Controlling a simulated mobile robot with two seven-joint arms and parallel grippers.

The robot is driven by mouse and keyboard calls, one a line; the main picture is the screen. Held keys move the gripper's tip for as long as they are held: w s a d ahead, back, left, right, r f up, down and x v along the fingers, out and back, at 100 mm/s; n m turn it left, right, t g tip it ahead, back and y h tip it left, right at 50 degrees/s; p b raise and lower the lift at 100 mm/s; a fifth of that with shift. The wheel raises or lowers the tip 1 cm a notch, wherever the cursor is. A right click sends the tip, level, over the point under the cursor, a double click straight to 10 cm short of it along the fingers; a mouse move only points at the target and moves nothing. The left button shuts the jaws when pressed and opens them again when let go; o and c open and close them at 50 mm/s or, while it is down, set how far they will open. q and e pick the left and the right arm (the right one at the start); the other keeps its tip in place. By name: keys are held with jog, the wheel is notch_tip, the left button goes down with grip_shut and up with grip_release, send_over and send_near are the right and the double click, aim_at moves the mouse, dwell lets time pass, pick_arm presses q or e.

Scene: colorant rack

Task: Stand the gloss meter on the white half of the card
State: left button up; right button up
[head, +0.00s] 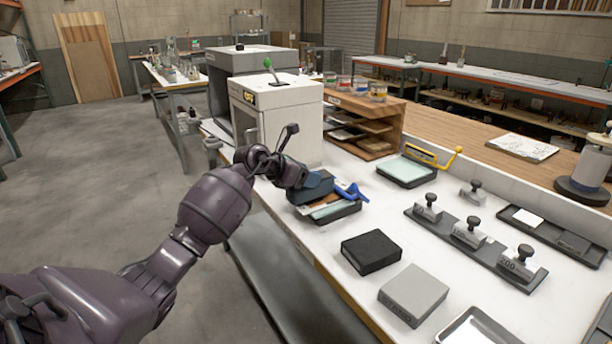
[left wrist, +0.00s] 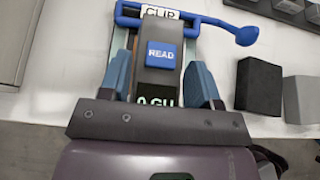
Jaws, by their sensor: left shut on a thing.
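The gloss meter is a dark box with a blue READ button and a GU display, seen in the left wrist view (left wrist: 160,77). My left gripper (left wrist: 160,90) is shut on it, one blue finger along each side. In the head view, my left gripper (head: 314,188) is over a dark tray (head: 337,217) at the bench's left edge. A pale card (head: 334,209) shows partly in that tray; the gripper and meter hide much of it. A blue clip with a lever (left wrist: 248,35) lies beyond the meter. I cannot tell the card's halves or whether the meter touches it. My right gripper is not in view.
A black block (head: 371,252) and a grey block (head: 413,294) stand nearer on the bench. A yellow-handled tray (head: 407,171) and a rack of knobbed weights (head: 469,232) lie to the right. A white cabinet (head: 290,125) and a wooden shelf (head: 376,123) stand behind.

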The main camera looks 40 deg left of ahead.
pick_arm(q)
jog(key=shift+f, duration=0.15)
jog(key=o, duration=1.2)
